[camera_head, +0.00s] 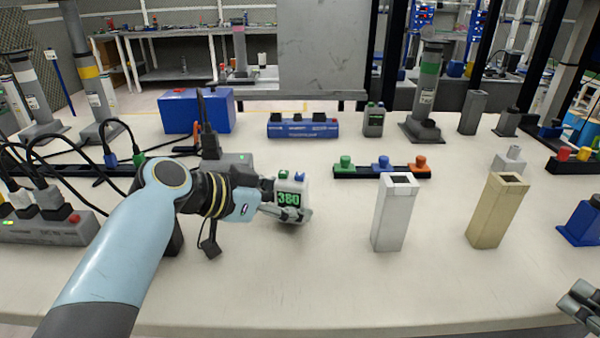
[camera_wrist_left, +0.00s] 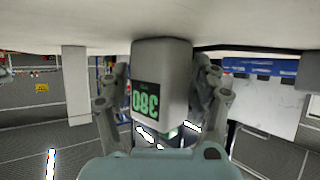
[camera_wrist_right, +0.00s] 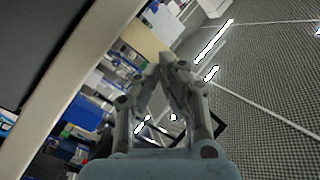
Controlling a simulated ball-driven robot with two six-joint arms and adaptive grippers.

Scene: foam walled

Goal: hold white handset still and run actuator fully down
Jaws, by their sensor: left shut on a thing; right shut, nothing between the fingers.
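The white handset (camera_head: 291,197) stands upright on the table, with a green "380" on its display and a green and a blue button on top. My left gripper (camera_head: 285,212) is shut on it from the left, fingers on its sides. The left wrist view shows the handset (camera_wrist_left: 160,75) upside down between the fingers. My right gripper (camera_head: 577,300) is shut and empty at the lower right.
A grey handset (camera_head: 374,120) stands at the back. A black strip with coloured knobs (camera_head: 382,172), a white block (camera_head: 394,220) and a beige block (camera_head: 496,215) stand to the right. Cables and a power strip (camera_head: 45,228) lie left. The front middle is clear.

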